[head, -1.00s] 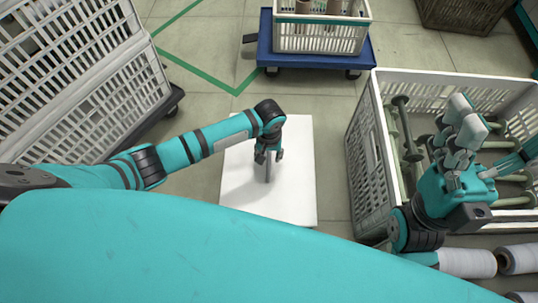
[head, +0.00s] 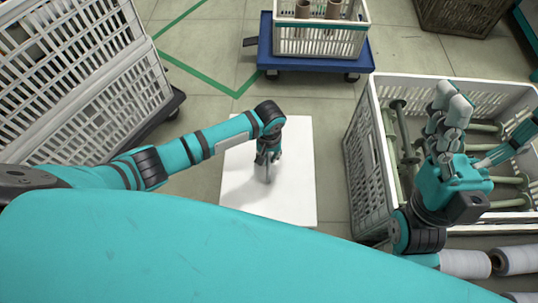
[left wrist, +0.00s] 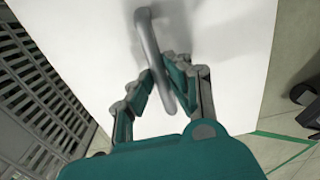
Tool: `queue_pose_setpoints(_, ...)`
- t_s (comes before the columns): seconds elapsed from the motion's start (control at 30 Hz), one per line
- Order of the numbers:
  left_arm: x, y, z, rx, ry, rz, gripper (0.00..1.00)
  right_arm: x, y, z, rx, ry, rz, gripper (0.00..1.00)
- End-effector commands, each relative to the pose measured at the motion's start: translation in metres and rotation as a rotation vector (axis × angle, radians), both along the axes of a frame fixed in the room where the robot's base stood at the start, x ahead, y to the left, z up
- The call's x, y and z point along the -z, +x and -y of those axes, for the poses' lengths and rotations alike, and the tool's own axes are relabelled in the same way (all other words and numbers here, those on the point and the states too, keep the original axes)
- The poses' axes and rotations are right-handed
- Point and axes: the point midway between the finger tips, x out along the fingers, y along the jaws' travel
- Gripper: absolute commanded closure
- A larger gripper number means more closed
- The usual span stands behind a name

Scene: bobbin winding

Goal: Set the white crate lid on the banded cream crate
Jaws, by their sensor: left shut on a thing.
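The white crate lid (head: 238,185) is a flat white panel with a grey bar handle on top, in front of me in the head view. My left gripper (head: 267,160) is above it, shut on the handle (left wrist: 152,45), which stands between the fingers in the left wrist view. I cannot tell whether the lid touches the floor. The banded cream crate (head: 315,46), with a green band, stands on a blue dolly at the top, beyond the lid. It holds brown tubes. My right gripper (head: 448,115) is over the bobbin crate at right; its finger opening is unclear.
A large open cream crate (head: 362,165) with green bobbins stands right of the lid. Cream crates (head: 105,115) on a dark dolly stand at left. The blue dolly (head: 264,45) has a handle at its left. White spools (head: 465,263) lie at lower right. Floor between lid and dolly is clear.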

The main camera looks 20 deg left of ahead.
Motion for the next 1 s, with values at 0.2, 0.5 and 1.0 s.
queue_pose_setpoints(0.2, -0.014, 0.0, 0.0, 0.0, -0.001, 0.0, 1.0, -0.005, 0.024, -0.005, 0.007, -0.043, -0.133, 0.1)
queue_pose_setpoints(0.5, -0.021, 0.0, 0.0, 0.0, -0.001, 0.001, 1.0, 0.013, 0.057, -0.011, 0.018, -0.105, -0.335, 0.1)
queue_pose_setpoints(1.0, -0.033, 0.001, 0.001, 0.0, -0.002, 0.002, 1.0, 0.056, 0.098, -0.016, 0.035, -0.204, -0.671, 0.1)
